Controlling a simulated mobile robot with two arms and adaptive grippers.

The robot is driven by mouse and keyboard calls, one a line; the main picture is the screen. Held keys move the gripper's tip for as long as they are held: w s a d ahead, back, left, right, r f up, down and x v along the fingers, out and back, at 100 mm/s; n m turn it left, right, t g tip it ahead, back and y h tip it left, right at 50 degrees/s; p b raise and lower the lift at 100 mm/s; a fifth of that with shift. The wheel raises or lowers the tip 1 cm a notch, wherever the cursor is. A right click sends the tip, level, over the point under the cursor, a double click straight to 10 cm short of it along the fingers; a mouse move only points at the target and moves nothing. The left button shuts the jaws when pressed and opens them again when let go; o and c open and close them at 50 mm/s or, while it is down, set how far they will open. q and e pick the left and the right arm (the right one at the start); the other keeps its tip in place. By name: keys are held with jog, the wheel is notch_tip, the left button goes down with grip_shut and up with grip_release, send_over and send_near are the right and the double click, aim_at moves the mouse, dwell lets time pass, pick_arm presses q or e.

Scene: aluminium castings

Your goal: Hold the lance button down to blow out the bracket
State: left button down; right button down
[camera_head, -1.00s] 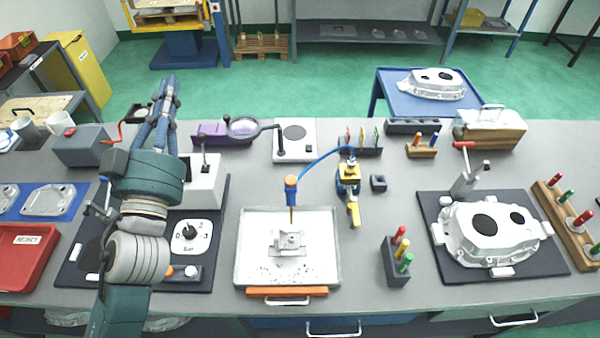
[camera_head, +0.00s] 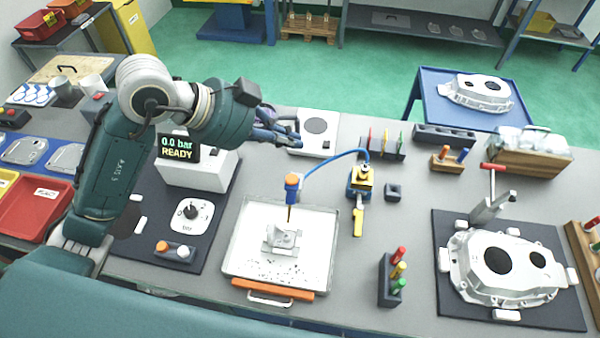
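The small grey metal bracket (camera_head: 283,238) sits in a white tray (camera_head: 240,262) with dark specks around it. The lance (camera_head: 291,188), with an orange and blue top and a thin tip, stands upright over the bracket, with a blue hose. An orange button (camera_head: 162,247) and a white button (camera_head: 183,253) sit on a small grey block at the front of the dark control board. I cannot tell which is the lance's. My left gripper (camera_head: 286,134) is in the air, up and right of the buttons, touching neither; its finger opening is unclear. My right gripper is not in view.
A display (camera_head: 178,147) reads 0.0 bar READY above a dial plate (camera_head: 191,213). A yellow valve (camera_head: 361,182) and a block of coloured pegs (camera_head: 393,277) stand right of the tray. A large casting (camera_head: 505,265) lies on a dark mat. Bare bench lies between.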

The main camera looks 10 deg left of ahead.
aim_at(289, 180)
pick_arm(q)
jog(key=shift+a, duration=0.25)
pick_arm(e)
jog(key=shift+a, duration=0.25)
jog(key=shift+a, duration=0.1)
pick_arm(q)
jog(key=shift+f, duration=0.15)
